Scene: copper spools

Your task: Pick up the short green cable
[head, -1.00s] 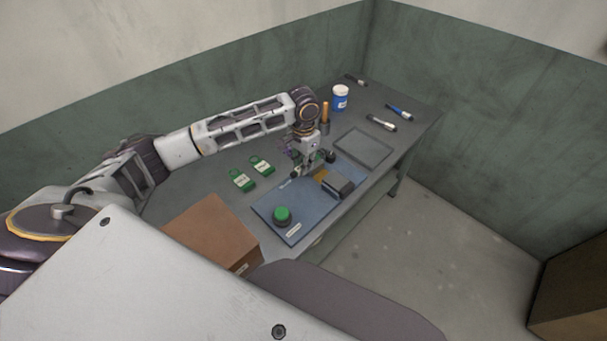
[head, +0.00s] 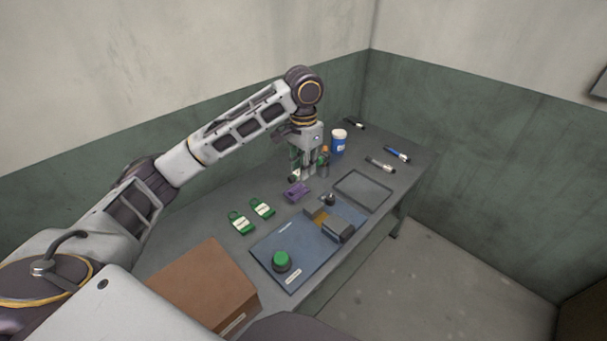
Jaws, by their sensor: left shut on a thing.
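My left gripper (head: 306,174) is over the far part of the workbench, fingers pointing down. It is shut on a small green thing (head: 294,177), most likely the short green cable, which shows only in part at the left side of the fingers. The fingers and wrist hide most of it. It appears raised above the table, though the exact height is hard to tell. My right gripper is not in view.
A purple piece (head: 296,191) lies just below the gripper. A blue mat (head: 270,246) carries a green button (head: 281,261) and a dark block (head: 339,229). Green padlock-like tags (head: 241,223), a grey tray (head: 362,190), a blue jar (head: 338,143) and a brown box (head: 203,288) stand around.

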